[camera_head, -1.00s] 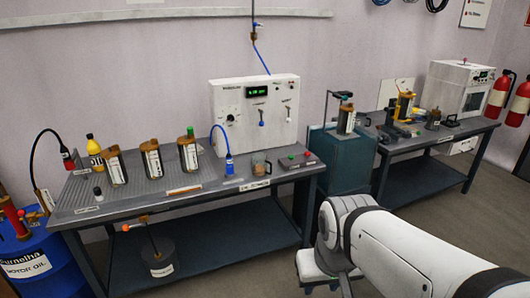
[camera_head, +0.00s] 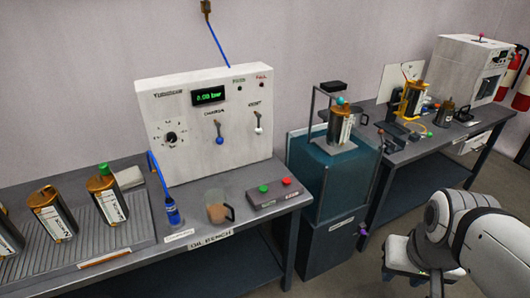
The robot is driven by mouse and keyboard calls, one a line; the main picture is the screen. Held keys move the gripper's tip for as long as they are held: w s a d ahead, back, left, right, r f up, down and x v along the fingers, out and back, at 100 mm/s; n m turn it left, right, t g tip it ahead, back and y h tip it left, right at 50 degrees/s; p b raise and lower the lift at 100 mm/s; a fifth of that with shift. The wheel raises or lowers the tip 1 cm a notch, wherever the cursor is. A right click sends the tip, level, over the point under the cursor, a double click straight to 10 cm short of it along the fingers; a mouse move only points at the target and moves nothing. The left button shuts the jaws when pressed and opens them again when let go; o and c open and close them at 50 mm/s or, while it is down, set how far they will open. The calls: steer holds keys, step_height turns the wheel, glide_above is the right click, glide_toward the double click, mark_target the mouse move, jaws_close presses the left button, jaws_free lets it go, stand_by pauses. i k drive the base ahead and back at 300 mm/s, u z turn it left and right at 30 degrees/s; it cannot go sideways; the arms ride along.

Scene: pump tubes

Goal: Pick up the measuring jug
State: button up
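The measuring jug (camera_head: 217,208) is a small clear cup with a brownish content or tint and a dark handle on its right side. It stands upright on the front part of the left bench, between a blue bottle-like fitting (camera_head: 172,208) and a grey box with buttons (camera_head: 275,194). My gripper (camera_head: 404,272) is at the lower right, partly cut off by the frame edge. It is well to the right of the jug and apart from it. Its fingers are too unclear to tell whether they are open or shut.
A white control panel (camera_head: 205,125) stands behind the jug. Several brown-capped canisters stand on the ribbed mat (camera_head: 90,262) to the left. A teal tank (camera_head: 335,175) stands between the left bench and the right bench (camera_head: 420,147). Floor shows beside my arm.

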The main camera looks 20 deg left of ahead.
mark_target(216, 206)
steer(key=u, duration=0.55)
steer(key=i, duration=1.25)
steer(key=u, duration=0.9)
